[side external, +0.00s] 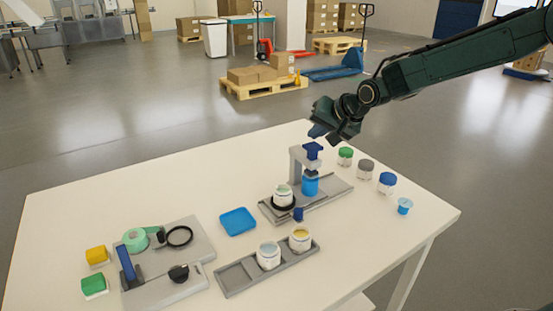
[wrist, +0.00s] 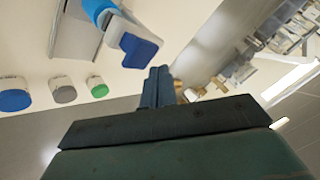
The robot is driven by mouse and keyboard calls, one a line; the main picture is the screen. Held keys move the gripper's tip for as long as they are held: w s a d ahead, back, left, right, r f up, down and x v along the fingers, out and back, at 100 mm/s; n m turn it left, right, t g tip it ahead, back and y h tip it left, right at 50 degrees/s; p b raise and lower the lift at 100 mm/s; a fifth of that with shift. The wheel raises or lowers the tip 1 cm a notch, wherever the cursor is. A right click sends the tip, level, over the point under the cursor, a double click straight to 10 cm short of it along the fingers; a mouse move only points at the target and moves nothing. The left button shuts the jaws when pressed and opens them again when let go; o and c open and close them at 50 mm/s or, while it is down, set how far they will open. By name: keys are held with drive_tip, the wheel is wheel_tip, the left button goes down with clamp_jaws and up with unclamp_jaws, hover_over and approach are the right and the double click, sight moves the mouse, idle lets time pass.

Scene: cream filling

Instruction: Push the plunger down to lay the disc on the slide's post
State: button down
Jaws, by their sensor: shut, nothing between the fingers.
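The plunger's blue head (side external: 313,150) tops the grey stand (side external: 297,168) on the table. It also shows in the wrist view (wrist: 139,50), where it looks raised above the grey arm. A dark piece hangs below the arm, over a blue cylinder (side external: 310,186) on the grey slide base (side external: 335,195). I cannot make out a separate disc or the bare post. My gripper (side external: 316,132) is shut and empty, just above the plunger head and apart from it. In the wrist view its closed fingers (wrist: 158,74) are beside the head.
A white jar (side external: 283,195) in a black ring stands on the base's left end. Jars with green (side external: 345,153), grey (side external: 366,164) and blue (side external: 387,178) lids stand right. A grey tray (side external: 237,277) with two jars lies in front. A blue dish (side external: 238,221) lies left.

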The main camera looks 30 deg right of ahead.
drive_tip(key=shift+f, duration=1.4)
idle(2.2)
drive_tip(key=shift+r, duration=1.4)
drive_tip(key=shift+r, duration=0.15)
wheel_tip(320, 180, up, 6)
drive_tip(key=shift+f, duration=0.15)
idle(0.3)
idle(0.6)
